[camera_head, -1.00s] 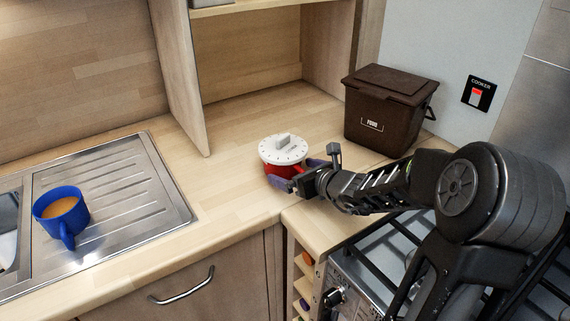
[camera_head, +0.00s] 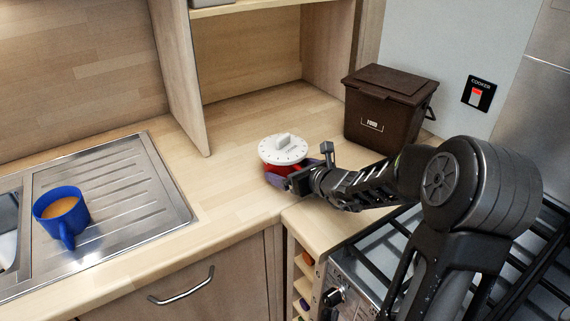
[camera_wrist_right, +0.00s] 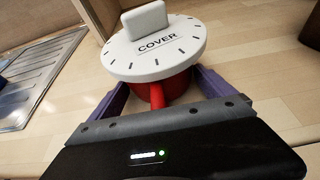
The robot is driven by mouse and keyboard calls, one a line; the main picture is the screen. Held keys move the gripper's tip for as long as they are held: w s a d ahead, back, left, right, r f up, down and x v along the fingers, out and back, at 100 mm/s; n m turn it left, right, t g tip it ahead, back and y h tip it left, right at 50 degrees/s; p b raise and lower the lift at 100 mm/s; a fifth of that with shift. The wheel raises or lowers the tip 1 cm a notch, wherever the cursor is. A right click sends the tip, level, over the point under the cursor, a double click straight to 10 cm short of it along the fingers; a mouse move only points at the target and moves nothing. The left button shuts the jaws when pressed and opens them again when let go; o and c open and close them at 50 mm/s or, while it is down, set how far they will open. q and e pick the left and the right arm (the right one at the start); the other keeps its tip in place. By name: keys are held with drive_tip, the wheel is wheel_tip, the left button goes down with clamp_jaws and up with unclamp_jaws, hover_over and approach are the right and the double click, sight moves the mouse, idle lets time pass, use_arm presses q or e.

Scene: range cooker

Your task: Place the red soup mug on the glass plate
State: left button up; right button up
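The red soup mug (camera_wrist_right: 178,88) stands on the wooden worktop. A round white lid marked COVER (camera_head: 283,150) sits on top of it and hides its rim; the red side shows below the lid in the head view. My right gripper (camera_head: 287,178) is low at the mug with its purple fingers on either side of it. In the right wrist view the mug's red handle (camera_wrist_right: 157,97) points toward the gripper's palm. The fingers look apart around the mug; contact is hard to see under the lid. I see no glass plate. My left gripper is out of view.
A brown lidded food bin (camera_head: 388,112) stands behind the right arm. A blue mug (camera_head: 62,213) with orange-brown contents stands on the steel draining board (camera_head: 120,195) at left. The cooker hob (camera_head: 375,262) lies below my right arm. The worktop behind the mug is clear.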

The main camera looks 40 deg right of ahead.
drive_tip(key=c, duration=1.3)
wheel_tip(320, 180, up, 10)
drive_tip(key=p, duration=0.3)
